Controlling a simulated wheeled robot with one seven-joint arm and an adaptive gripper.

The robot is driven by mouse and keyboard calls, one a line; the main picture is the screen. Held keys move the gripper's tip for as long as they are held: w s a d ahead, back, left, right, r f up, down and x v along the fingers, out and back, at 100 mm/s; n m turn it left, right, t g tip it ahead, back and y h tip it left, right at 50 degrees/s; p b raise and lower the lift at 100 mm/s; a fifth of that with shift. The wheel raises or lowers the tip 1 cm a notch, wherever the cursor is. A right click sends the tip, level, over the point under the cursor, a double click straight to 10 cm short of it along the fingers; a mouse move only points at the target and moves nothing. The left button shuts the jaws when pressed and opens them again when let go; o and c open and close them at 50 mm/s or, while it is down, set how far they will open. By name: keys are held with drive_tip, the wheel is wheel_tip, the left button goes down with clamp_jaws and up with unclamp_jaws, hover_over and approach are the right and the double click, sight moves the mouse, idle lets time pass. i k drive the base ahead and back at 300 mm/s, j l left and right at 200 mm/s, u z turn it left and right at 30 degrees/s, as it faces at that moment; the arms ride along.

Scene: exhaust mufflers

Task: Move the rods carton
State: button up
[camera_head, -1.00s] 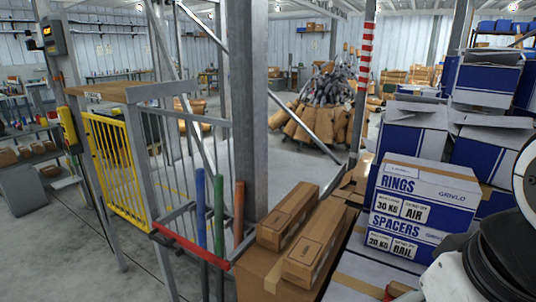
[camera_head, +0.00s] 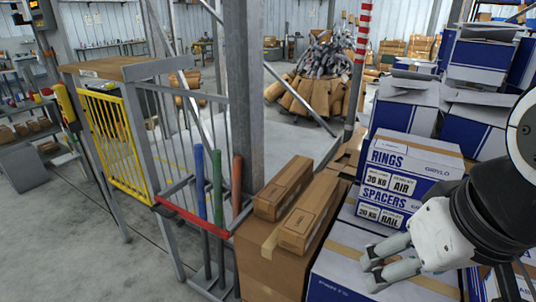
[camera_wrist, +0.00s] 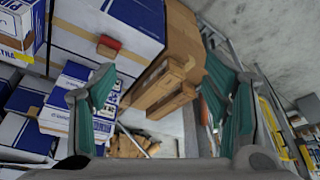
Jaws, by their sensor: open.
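No label reading rods is legible on any carton. Two long brown cartons lie side by side on a large brown carton (camera_head: 265,262): a shorter left carton (camera_head: 285,192) and a longer right carton (camera_head: 312,212). Their small print is unreadable. Both also show between my fingers in the wrist view, as a pair of brown boxes (camera_wrist: 165,88). My gripper (camera_head: 369,267) is open and empty, to the right of these cartons and above a white-and-blue carton (camera_head: 345,270). Its two green-padded fingers stand wide apart in the wrist view (camera_wrist: 160,95).
Blue-and-white cartons marked RINGS (camera_head: 415,165) and SPACERS (camera_head: 385,205) stand just behind my gripper, with taller stacks (camera_head: 480,65) beyond. A steel post (camera_head: 245,100), coloured upright tubes (camera_head: 217,185) and a yellow gate (camera_head: 110,145) stand left. Open floor lies farther left.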

sight(270, 203)
drive_tip(key=i+j+z, duration=0.2)
drive_tip(key=i+j, duration=0.2)
drive_tip(key=j, duration=0.15)
drive_tip(key=i+j+z, duration=0.25)
drive_tip(key=j, duration=0.4)
drive_tip(key=i+j+z, duration=0.1)
drive_tip(key=i+j, duration=0.15)
drive_tip(key=i+j+z, duration=0.1)
drive_tip(key=j, duration=0.35)
drive_tip(key=i+j+z, duration=0.1)
drive_tip(key=j, duration=0.25)
drive_tip(key=i, duration=0.05)
